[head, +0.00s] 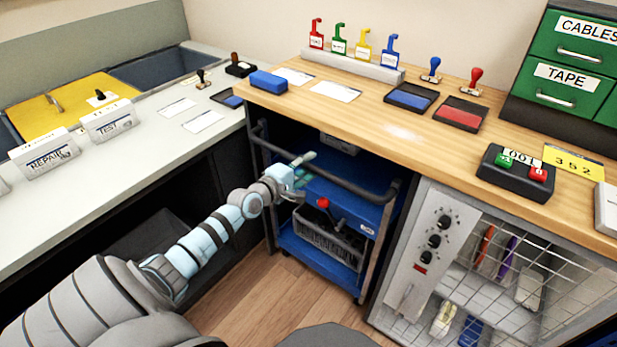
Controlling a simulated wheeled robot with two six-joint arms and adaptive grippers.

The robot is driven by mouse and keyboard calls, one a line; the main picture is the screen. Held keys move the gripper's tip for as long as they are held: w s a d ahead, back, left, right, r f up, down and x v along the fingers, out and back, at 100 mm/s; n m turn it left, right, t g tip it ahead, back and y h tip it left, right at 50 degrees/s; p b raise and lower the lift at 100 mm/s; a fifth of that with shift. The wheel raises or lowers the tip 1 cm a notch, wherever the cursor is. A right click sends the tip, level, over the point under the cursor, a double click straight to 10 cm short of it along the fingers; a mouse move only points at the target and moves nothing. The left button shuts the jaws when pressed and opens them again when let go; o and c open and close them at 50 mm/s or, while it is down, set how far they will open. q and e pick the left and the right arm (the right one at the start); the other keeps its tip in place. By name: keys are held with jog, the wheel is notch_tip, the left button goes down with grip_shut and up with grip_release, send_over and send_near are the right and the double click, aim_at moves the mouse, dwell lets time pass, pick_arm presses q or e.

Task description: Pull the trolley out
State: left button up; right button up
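The blue trolley (345,205) stands in the bay under the wooden counter, with a dark rail handle (345,181) along its front and a lower blue shelf (318,266). My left gripper (309,168) is at the left part of the rail handle. Its teal fingers are spread apart, one above the rail's line and one below it. I cannot tell whether they touch the rail. My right gripper is not in view.
A grey basket (328,240) sits on the trolley's lower shelf, with a red-knobbed thing (323,203) above it. A wire-fronted cabinet (480,270) stands close on the right, the grey counter (160,130) on the left. The wooden floor (270,300) before the trolley is clear.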

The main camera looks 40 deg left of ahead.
pick_arm(q)
jog(key=shift+w, duration=0.25)
jog(key=shift+c, duration=0.4)
grip_shut()
